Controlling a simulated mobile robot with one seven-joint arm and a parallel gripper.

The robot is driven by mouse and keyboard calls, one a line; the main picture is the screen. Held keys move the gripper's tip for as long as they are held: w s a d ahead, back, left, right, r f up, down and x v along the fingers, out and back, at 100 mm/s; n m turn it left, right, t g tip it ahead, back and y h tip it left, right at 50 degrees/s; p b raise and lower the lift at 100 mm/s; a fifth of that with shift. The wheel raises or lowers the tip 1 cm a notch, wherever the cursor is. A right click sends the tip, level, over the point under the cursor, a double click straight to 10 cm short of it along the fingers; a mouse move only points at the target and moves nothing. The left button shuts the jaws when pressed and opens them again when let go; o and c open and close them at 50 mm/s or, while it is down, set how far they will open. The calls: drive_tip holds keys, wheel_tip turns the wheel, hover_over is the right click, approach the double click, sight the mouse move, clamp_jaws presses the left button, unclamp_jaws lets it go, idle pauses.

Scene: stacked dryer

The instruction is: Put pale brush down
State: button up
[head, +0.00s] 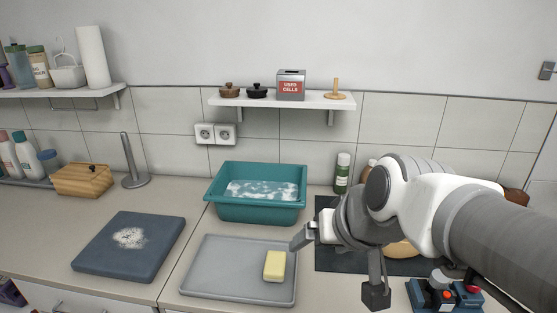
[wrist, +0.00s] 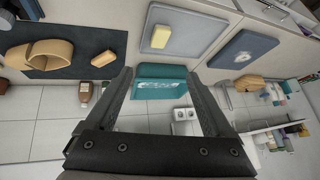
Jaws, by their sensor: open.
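No thing is clearly recognisable as the pale brush. A small tan block (wrist: 103,58) lies on the dark mat (wrist: 75,66) in the wrist view; I cannot tell whether it is the brush, as no bristles show. A larger curved wooden piece (wrist: 50,52) lies beside it on the mat. My gripper (wrist: 160,76) is open, with nothing between its fingers. In the head view my gripper (head: 338,266) is above the counter, between the grey tray (head: 215,285) and the dark mat (head: 330,257). My arm hides much of the mat.
A yellow block (head: 274,266) lies on the tray's right part. A teal basin (head: 254,211) with suds stands behind. A dark blue board (head: 110,262) with white powder is at left. A green bottle (head: 342,174) and a red-buttoned device (head: 447,296) are near my arm. A shelf (head: 285,100) hangs above.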

drive_tip(key=s+d+f+g+h, duration=0.1)
drive_tip(key=s+d+h, duration=0.1)
drive_tip(key=s, duration=0.5)
drive_tip(key=shift+s+d, duration=0.15)
drive_tip(key=shift+d, duration=0.7)
drive_tip(key=shift+d, duration=0.15)
